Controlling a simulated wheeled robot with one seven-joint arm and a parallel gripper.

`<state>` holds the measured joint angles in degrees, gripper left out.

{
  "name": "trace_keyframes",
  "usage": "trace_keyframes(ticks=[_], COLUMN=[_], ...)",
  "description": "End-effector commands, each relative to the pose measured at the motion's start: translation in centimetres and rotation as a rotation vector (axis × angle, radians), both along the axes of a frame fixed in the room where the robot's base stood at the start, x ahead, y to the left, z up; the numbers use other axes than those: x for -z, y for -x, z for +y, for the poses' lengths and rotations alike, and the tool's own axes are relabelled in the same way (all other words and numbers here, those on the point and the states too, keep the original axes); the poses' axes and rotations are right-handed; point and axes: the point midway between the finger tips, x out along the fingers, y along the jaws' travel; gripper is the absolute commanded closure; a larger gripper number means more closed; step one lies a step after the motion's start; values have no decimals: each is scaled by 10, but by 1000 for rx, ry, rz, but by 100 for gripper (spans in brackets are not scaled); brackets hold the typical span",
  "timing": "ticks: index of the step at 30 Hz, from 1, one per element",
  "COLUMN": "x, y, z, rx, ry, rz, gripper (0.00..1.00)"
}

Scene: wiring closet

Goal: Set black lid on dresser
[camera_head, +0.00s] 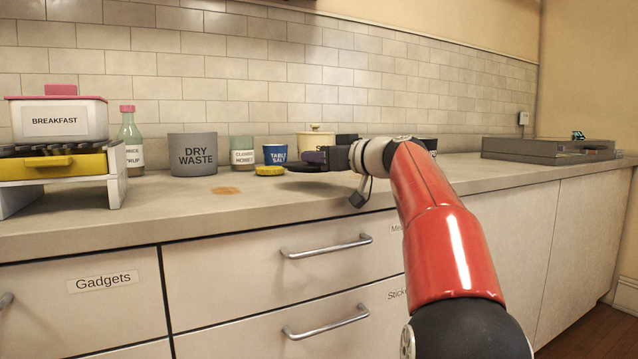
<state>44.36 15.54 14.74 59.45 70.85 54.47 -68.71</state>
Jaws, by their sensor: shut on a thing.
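The black lid (304,167) shows as a thin dark disc under the fingertips of my gripper (318,157). My gripper is shut on it, and the fingers hide part of its top. A dark shadow lies on the counter below it, so the lid appears a little above the surface. The long counter with drawers (255,205) runs under it; it is the only dresser-like piece that I see. My red arm comes in from the lower right and hides part of the counter behind it.
A grey DRY WASTE bin (193,158), a honey jar (242,157), a blue TABLE SALT cup (275,154), a yellow lid (270,171) and a cream pot (316,140) stand left of and behind the gripper. A grey tray (545,150) lies right.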

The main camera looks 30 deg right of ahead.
Motion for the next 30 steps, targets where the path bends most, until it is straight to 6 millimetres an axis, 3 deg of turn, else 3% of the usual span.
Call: trace_keyframes(ticks=[7,21,22,27,30], x=[35,41,41,40,40], y=[0,0,0,0,0], z=[0,0,0,0,0], rx=[1,1,1,1,1], ry=[-1,0,0,0,0], rz=[2,0,0,0,0], gripper=[94,94,70,49,49])
